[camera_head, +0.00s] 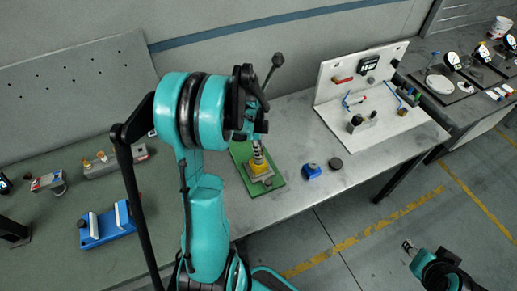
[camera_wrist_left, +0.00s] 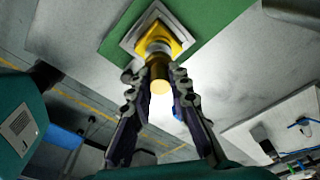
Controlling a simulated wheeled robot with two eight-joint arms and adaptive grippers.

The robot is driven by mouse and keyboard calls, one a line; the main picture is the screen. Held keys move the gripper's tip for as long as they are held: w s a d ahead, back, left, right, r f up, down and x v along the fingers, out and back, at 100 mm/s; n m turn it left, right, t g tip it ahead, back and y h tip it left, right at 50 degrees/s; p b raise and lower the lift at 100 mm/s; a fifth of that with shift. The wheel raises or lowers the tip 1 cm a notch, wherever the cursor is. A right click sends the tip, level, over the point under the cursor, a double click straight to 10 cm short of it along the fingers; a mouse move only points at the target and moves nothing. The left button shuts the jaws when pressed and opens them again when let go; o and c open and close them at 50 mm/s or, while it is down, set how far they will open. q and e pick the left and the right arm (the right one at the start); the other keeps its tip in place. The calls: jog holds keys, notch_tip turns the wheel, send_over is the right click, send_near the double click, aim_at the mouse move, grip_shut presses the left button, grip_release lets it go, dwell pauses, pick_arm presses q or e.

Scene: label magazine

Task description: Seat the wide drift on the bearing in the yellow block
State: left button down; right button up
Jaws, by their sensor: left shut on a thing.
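The yellow block (camera_head: 260,170) stands on a grey plate on a green mat (camera_head: 241,153); in the left wrist view the yellow block (camera_wrist_left: 176,46) shows beyond the fingertips. My left gripper (camera_head: 257,142) is above the block. It is shut on the drift (camera_wrist_left: 160,76), a brass-coloured cylinder seen nearly end-on between the fingers. The drift's far end is over the middle of the block. A grey, round part shows there, and I cannot tell whether it touches the bearing, which is hidden. My right gripper (camera_head: 408,247) is small at the lower right, away from the bench.
A blue block (camera_head: 312,172) and a dark round piece (camera_head: 336,163) lie right of the mat. A white tool stand (camera_head: 362,88) is further right. A blue holder (camera_head: 105,227) and small parts lie on the left table.

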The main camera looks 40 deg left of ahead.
pick_arm(q)
jog(key=shift+f+b, duration=1.15)
jog(key=shift+f, duration=0.15)
jog(key=c, duration=1.3)
grip_release()
jog(key=shift+c, duration=0.2)
jog(key=shift+r, duration=0.1)
notch_tip(320, 180, up, 12)
jog(key=a, duration=0.1)
jog(key=shift+s+a, duration=0.15)
jog(key=shift+s, duration=0.25)
